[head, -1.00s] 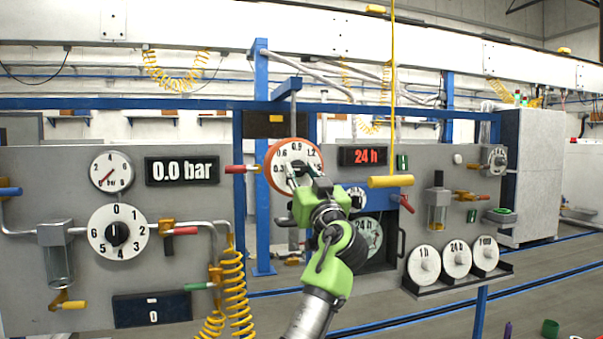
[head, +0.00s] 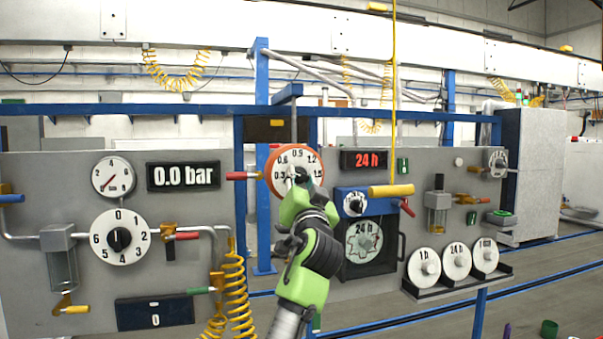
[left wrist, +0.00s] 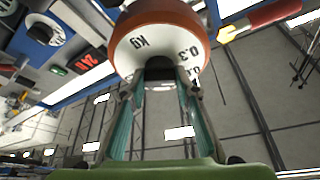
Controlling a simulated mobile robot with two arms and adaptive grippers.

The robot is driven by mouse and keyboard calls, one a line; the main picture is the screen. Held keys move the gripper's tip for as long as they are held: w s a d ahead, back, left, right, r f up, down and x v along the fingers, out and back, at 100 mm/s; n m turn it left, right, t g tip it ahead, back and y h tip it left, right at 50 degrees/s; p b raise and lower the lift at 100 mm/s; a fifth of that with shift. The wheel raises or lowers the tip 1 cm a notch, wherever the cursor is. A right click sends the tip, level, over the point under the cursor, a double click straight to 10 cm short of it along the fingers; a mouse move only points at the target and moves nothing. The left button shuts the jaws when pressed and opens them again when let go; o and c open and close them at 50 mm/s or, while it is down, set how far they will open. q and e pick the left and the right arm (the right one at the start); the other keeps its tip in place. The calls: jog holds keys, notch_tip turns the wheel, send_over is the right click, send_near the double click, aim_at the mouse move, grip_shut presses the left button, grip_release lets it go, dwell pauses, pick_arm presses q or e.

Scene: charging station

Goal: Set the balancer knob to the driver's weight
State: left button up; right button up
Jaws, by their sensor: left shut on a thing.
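The balancer (head: 269,180) has an orange rim and a white dial (head: 297,154) marked 0.3 to 1.5. It hangs from a blue frame. In the left wrist view the balancer (left wrist: 157,18) fills the top middle, with "kg" and 0.3 legible and the dial turned over. The fingers (left wrist: 161,82) reach to the knob (left wrist: 160,73) from both sides. The knob's pointer and the dial's lower part are hidden in the head view. My right gripper is out of view.
A grey panel with a pressure gauge (head: 113,176), a numbered dial (head: 119,210) and a "0.0 bar" display (head: 184,176) stands left. A blue-topped timer box (head: 372,204) and a yellow handle (head: 391,190) are close right of my arm.

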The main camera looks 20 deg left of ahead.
pick_arm(q)
jog(key=m+p, duration=0.1)
jog(key=m+h+p, duration=0.1)
jog(key=m, duration=0.1)
jog(key=shift+r, duration=0.3)
jog(key=shift+f+m+h+p, duration=0.15)
jog(key=shift+m+h+p, duration=0.35)
jog(key=shift+m+p, duration=0.45)
jog(key=o, duration=1.1)
